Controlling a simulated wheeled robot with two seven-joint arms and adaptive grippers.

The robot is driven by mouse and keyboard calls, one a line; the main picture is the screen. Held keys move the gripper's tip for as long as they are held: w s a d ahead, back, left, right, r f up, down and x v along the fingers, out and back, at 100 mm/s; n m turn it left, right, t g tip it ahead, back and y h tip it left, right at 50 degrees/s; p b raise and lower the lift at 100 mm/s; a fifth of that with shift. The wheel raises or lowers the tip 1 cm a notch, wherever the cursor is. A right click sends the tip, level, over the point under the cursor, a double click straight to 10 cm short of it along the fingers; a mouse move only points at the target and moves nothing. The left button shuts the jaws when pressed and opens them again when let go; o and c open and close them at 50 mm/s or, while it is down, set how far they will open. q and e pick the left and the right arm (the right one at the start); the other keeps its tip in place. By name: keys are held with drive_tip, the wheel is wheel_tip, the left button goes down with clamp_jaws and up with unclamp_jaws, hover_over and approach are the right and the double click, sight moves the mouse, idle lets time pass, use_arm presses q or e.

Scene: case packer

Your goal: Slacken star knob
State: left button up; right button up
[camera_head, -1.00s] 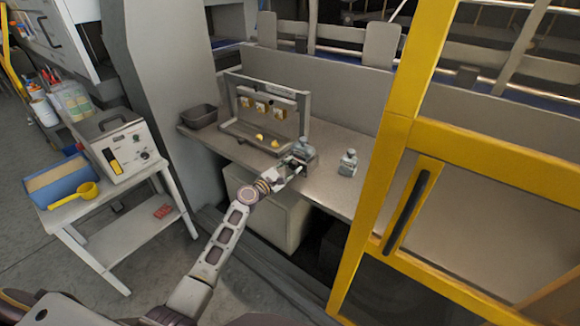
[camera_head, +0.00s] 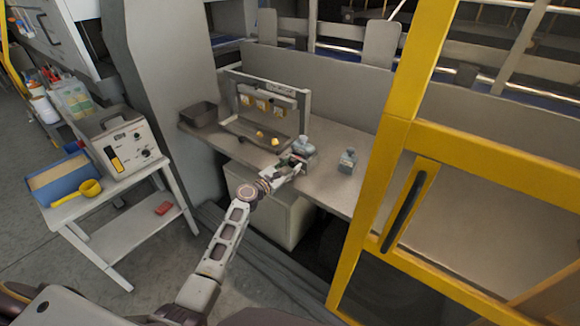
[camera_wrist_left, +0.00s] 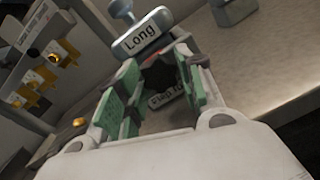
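A small grey device (camera_head: 304,147) stands on the bench in the head view. My left gripper (camera_head: 291,163) is right at its near side. In the left wrist view the device has a "Long" label (camera_wrist_left: 148,35) and a grey knob (camera_wrist_left: 122,8) on top. The green finger pads of my left gripper (camera_wrist_left: 158,82) are apart, on either side of a dark, jagged shape (camera_wrist_left: 160,72), which may be the star knob. Whether the pads press on it I cannot tell. A second label lies below, partly hidden. My right gripper is not in view.
A similar grey device (camera_head: 347,161) stands to the right on the bench (camera_head: 325,185). A frame with yellow parts (camera_head: 262,104) and a dark bin (camera_head: 198,115) are to the left. A yellow guard frame (camera_head: 385,170) rises at right.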

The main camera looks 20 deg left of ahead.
use_arm(q)
drive_tip(key=o, duration=0.4)
drive_tip(key=shift+c, duration=0.2)
drive_tip(key=shift+s+a, duration=0.1)
drive_tip(key=shift+s, duration=0.1)
drive_tip(key=v, duration=1.1)
drive_tip(key=shift+s, duration=0.25)
drive_tip(key=shift+a+f, duration=0.1)
drive_tip(key=shift+m, duration=0.3)
